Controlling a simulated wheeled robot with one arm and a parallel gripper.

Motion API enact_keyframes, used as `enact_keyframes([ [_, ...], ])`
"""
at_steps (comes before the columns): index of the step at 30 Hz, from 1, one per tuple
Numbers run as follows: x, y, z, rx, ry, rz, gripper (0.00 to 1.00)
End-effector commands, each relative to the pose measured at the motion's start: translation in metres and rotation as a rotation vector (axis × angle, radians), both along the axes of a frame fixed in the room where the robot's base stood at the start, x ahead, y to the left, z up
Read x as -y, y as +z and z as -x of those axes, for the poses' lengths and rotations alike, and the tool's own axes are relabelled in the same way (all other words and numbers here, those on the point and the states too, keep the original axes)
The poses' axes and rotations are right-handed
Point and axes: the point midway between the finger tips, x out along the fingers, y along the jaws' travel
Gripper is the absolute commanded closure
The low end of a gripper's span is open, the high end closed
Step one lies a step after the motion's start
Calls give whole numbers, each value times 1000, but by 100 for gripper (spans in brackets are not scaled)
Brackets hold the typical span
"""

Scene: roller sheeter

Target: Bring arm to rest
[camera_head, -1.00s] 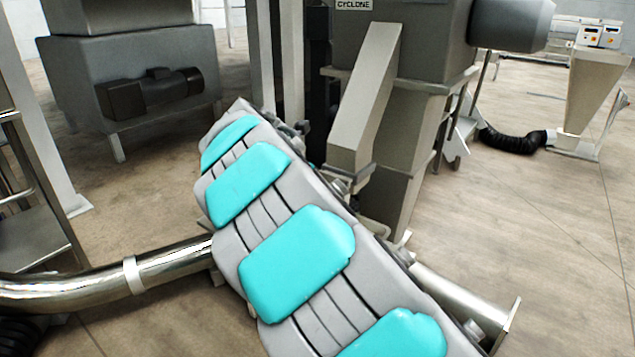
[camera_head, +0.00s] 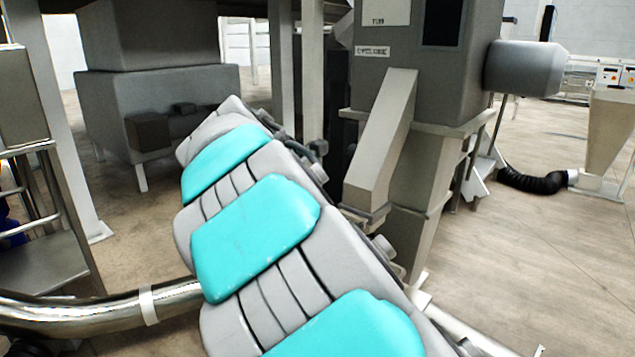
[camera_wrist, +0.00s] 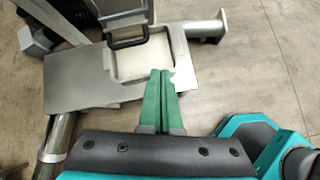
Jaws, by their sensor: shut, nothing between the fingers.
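My gripper (camera_wrist: 160,76) shows in the wrist view with its two green fingers together and nothing between them. It points over a metal plate with a pale, square-framed opening (camera_wrist: 147,57); how far above it is I cannot tell. A dark handle (camera_wrist: 128,30) lies across the frame's upper edge. In the head view my grey and turquoise arm (camera_head: 255,235) stretches from the bottom up to the upper left. The gripper itself is hidden or out of sight there.
A grey machine labelled cyclone (camera_head: 405,95), with a sloping chute (camera_head: 383,140), stands close right of my arm. A shiny pipe (camera_head: 110,308) runs at lower left. A grey housing (camera_head: 155,100) stands behind. Floor (camera_head: 545,250) at right is mostly clear.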

Motion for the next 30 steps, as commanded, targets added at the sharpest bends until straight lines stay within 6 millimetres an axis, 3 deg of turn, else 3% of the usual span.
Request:
enact_keyframes([
  [1, 30, 1, 15, 22, -117, -63, 100],
  [3, 68, -6, 39, 53, -300, -159, 100],
  [6, 114, -21, 80, 94, -570, -296, 100],
  [9, 147, -41, 126, 127, -832, -418, 100],
  [12, 167, -63, 175, 154, -1089, -523, 100],
  [16, 177, -96, 241, 173, -1413, -627, 100],
  [21, 167, -136, 320, 179, -1790, -698, 100],
  [25, 154, -157, 363, 180, -1985, -704, 100],
  [30, 145, -170, 389, 181, -2106, -692, 100],
])
